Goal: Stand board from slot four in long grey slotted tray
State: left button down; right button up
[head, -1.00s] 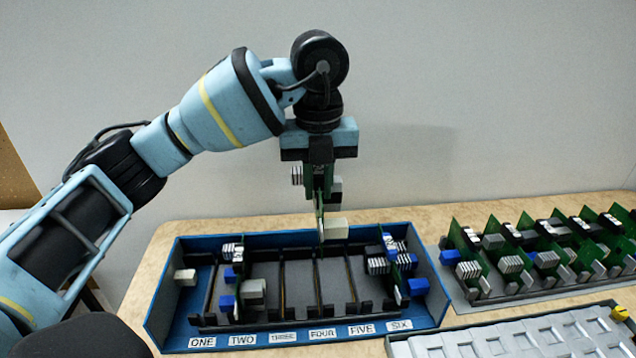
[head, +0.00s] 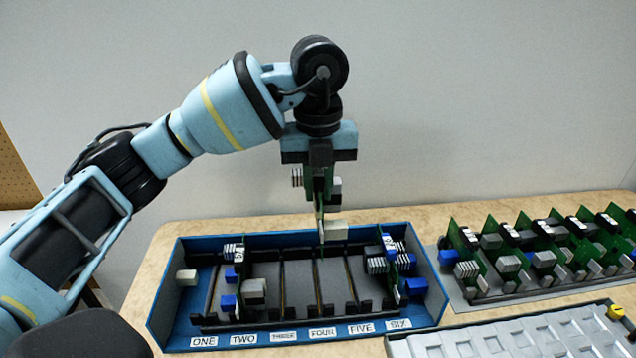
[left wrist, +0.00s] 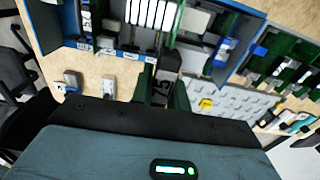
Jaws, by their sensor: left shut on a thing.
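My left gripper (head: 320,168) is shut on a green circuit board (head: 321,205), which hangs upright with a pale connector block at its lower end. The board is over the blue open box (head: 160,300), roughly in line with the label FOUR (head: 322,332). I cannot tell whether its lower edge is clear of the slot. My right gripper is out of view.
Boards stand in the box near label TWO (head: 243,339) and near label SIX (head: 399,324); the middle slots look empty. A pale grey tray with shallow pockets (head: 430,345) and a yellow knob (head: 617,312) lies at front right. A wall rises behind the table.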

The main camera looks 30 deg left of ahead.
pick_arm(q)
jog(key=shift+f+b, duration=1.6)
jog(key=shift+f, duration=3.5)
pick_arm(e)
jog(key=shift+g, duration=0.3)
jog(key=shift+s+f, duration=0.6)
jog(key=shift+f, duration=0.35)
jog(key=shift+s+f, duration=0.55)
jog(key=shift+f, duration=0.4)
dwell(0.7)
